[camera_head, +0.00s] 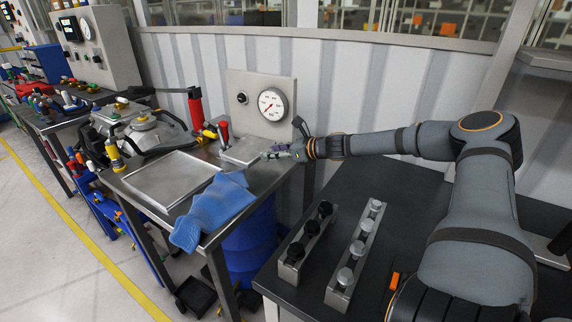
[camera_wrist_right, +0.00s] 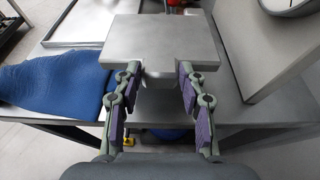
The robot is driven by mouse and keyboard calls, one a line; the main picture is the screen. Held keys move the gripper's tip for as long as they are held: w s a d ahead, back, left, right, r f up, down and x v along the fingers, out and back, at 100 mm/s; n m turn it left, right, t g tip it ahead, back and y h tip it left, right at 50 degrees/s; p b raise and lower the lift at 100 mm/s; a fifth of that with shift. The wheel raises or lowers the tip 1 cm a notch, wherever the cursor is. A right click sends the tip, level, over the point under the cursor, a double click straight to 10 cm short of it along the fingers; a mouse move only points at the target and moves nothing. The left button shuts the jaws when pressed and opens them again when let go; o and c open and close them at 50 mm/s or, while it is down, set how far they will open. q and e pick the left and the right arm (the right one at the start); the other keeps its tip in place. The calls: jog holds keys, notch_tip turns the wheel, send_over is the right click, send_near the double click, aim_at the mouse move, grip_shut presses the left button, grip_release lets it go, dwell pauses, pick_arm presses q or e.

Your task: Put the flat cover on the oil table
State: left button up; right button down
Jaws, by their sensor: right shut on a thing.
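The flat cover (camera_head: 243,151) is a grey metal plate over the right part of the oil table (camera_head: 268,178), below the gauge panel. My right gripper (camera_head: 279,151) reaches it from the right. In the right wrist view, the flat cover (camera_wrist_right: 160,40) lies level ahead of the fingers. The right gripper (camera_wrist_right: 155,80) is shut on the block on the cover's near side, one purple-padded finger on each side. I cannot tell whether the plate touches the tabletop. My left gripper is not in view.
A shallow metal tray (camera_head: 168,180) and a blue cloth (camera_head: 212,208) lie on the oil table. A round gauge (camera_head: 272,104) stands behind it, near a red-handled lever (camera_head: 224,133). Two racks with knobs (camera_head: 355,255) stand on the dark table at right.

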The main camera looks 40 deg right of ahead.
jog(key=d+b, duration=0.1)
jog(key=d, duration=0.1)
jog(key=w+d+f+b, duration=0.1)
jog(key=d, duration=0.1)
jog(key=w+d+b, duration=0.1)
jog(key=d, duration=0.2)
jog(key=shift+f+b, duration=0.25)
jog(key=shift+b, duration=0.15)
jog(key=shift+a+f+b, duration=0.1)
jog(key=shift+f+b, duration=1.1)
jog(key=shift+f, duration=0.65)
jog(key=shift+f+b, duration=0.6)
jog(key=shift+f, duration=0.35)
jog(key=shift+w+d, duration=0.15)
jog(key=shift+d, duration=0.15)
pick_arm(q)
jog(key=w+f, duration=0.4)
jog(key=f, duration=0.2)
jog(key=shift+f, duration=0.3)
pick_arm(e)
jog(key=shift+r, duration=0.1)
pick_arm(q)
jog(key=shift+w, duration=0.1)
